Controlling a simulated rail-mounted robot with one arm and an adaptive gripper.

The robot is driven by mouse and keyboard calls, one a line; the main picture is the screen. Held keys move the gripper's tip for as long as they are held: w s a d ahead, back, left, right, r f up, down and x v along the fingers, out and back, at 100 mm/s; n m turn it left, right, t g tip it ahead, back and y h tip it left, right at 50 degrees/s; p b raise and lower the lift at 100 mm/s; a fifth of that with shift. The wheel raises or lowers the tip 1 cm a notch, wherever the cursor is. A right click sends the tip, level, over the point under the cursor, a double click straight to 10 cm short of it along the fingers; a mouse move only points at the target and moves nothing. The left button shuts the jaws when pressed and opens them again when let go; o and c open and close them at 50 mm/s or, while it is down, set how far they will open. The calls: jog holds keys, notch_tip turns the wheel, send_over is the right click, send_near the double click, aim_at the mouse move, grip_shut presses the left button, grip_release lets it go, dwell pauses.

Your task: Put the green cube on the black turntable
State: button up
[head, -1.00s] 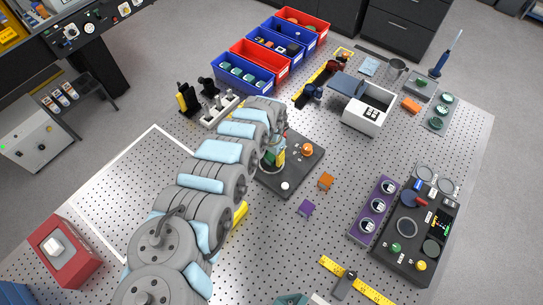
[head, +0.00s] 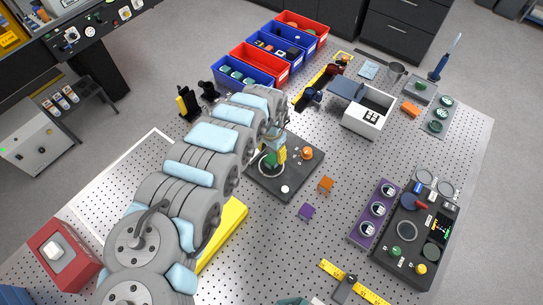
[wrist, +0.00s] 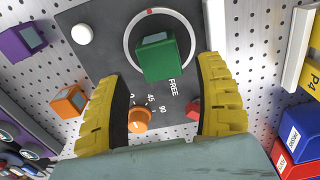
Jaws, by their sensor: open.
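The green cube (wrist: 160,58) rests on the black turntable (wrist: 188,40), inside its white ring, in the wrist view. It looks slightly turned relative to the plate, with a paler top face. My gripper (wrist: 160,75) is open, its two yellow fingers apart with nothing between them; the cube lies just beyond the fingertips. In the head view my gripper (head: 281,151) is over the black turntable base (head: 302,172), and the arm and fingers partly hide the ring and the cube.
An orange knob (head: 307,153) and a white knob (head: 285,189) stand on the turntable base. An orange cube (head: 326,184) and a purple cube (head: 307,211) lie on the perforated table beside it. A white box (head: 366,115) stands behind to the right.

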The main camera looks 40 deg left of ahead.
aim_at(271, 159)
notch_tip(271, 159, up, 7)
jog(key=shift+r, duration=0.2)
dwell(0.5)
jog(key=shift+s, duration=0.1)
